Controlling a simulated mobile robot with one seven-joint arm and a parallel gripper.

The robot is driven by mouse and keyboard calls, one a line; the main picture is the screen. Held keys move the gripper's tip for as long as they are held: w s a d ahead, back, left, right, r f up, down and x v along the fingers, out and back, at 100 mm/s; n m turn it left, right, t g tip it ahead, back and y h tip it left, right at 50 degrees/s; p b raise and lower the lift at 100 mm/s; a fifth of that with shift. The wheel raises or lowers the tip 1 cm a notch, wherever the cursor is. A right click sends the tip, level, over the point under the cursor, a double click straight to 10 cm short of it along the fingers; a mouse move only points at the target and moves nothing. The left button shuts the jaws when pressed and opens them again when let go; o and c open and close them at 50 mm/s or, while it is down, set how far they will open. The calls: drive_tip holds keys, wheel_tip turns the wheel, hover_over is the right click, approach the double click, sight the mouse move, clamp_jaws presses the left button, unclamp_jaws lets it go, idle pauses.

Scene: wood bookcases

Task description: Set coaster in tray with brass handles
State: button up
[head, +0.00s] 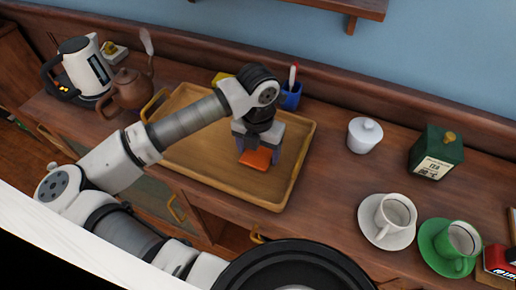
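The wooden tray (290,178) lies on the wooden counter in the middle of the head view. A brass handle (153,104) shows at its left end; the far right end shows no clear handle. My gripper (257,153) points down over the right part of the tray. A flat orange-red coaster (256,160) sits between its two fingers, which appear to touch its sides. The coaster is within the tray's outline; I cannot tell whether it touches the tray floor. My arm hides part of the tray's middle and back.
A kettle (85,68) and brown teapot (126,91) stand at the left. A blue pen cup (291,97) is behind the tray.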

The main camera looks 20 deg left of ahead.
sight(258, 154)
drive_tip(key=shift+o, duration=1.2)
drive_tip(key=shift+r, duration=0.15)
drive_tip(key=shift+r+p, duration=0.2)
drive_tip(key=shift+p, duration=0.2)
wheel_tip(258, 154, up, 12)
drive_tip(key=b, duration=0.2)
drive_tip(key=shift+f, duration=0.15)
